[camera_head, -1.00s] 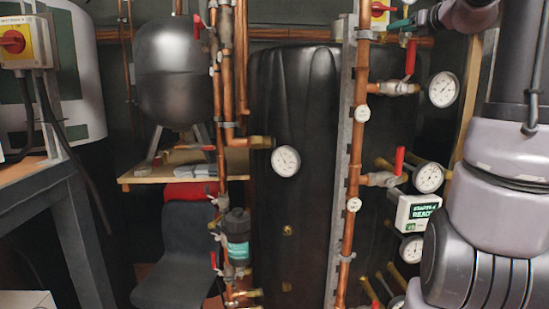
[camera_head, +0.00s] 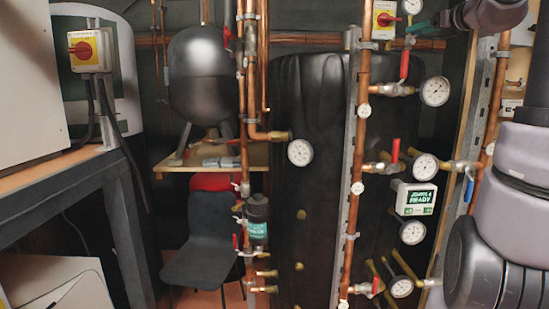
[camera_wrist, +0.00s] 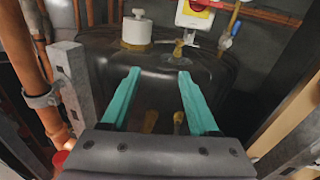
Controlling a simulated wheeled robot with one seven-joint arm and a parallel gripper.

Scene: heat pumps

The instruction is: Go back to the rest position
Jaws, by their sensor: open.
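My gripper (camera_wrist: 160,100) shows in the wrist view with its two teal fingers spread apart and nothing between them. Beyond the fingers is the top of the large black tank (camera_wrist: 110,75). The black tank (camera_head: 300,110) stands upright in the middle of the head view, behind the copper pipes.
Copper pipes (camera_head: 355,195) with red valve levers and several round gauges (camera_head: 435,91) stand close to my arm. A steel strut (camera_wrist: 80,85) is left of my gripper. A grey metal bench (camera_head: 50,195) and a dark chair (camera_head: 205,240) are at left.

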